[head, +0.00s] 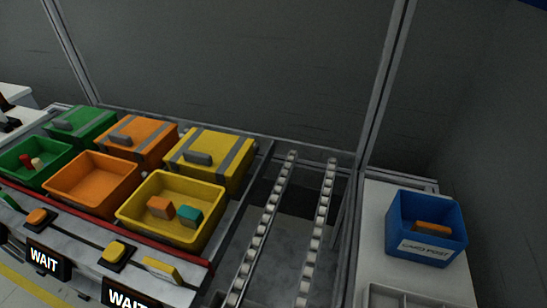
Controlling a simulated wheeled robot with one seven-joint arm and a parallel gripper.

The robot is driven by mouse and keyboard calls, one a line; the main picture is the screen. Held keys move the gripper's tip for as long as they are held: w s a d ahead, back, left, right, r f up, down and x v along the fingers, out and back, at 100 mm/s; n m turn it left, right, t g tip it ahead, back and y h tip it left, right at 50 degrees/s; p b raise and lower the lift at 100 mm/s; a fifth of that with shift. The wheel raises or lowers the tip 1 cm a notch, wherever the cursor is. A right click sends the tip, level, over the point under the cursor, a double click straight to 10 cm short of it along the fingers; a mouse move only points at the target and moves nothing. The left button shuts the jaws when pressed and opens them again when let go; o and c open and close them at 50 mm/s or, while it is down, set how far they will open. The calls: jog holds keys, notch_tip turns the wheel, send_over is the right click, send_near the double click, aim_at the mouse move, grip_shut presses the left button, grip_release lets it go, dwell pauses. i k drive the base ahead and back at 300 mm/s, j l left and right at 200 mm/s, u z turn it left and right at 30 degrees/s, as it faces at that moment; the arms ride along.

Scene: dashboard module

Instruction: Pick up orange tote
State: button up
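An open orange tote (92,182) stands in the front row at the left, between a green open tote (20,161) and a yellow open tote (140,203). It looks empty inside. Behind it is an orange lidded box (142,138) with grey straps and a grey handle. The green tote holds a red piece and a pale piece. The yellow tote holds an orange block (160,208) and a teal block (190,216). My gripper is not in view.
A red rail (120,231) and a ledge with buttons run in front of the totes, above WAIT signs (44,260). Two roller tracks (267,220) lie to the right. A blue bin (426,230) with an orange item stands on the white counter at right.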

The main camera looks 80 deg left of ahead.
aim_at(97, 185)
jog(key=j+u, duration=0.15)
jog(key=u, duration=1)
jog(key=l+u, duration=0.15)
jog(key=u, duration=1.65)
jog(key=l+u, duration=0.15)
jog(key=u, duration=0.2)
jog(key=l+u, duration=0.15)
jog(key=u, duration=0.2)
jog(key=l+u, duration=0.15)
jog(key=u, duration=0.2)
jog(key=i+l+u, duration=0.25)
jog(key=i+l, duration=0.15)
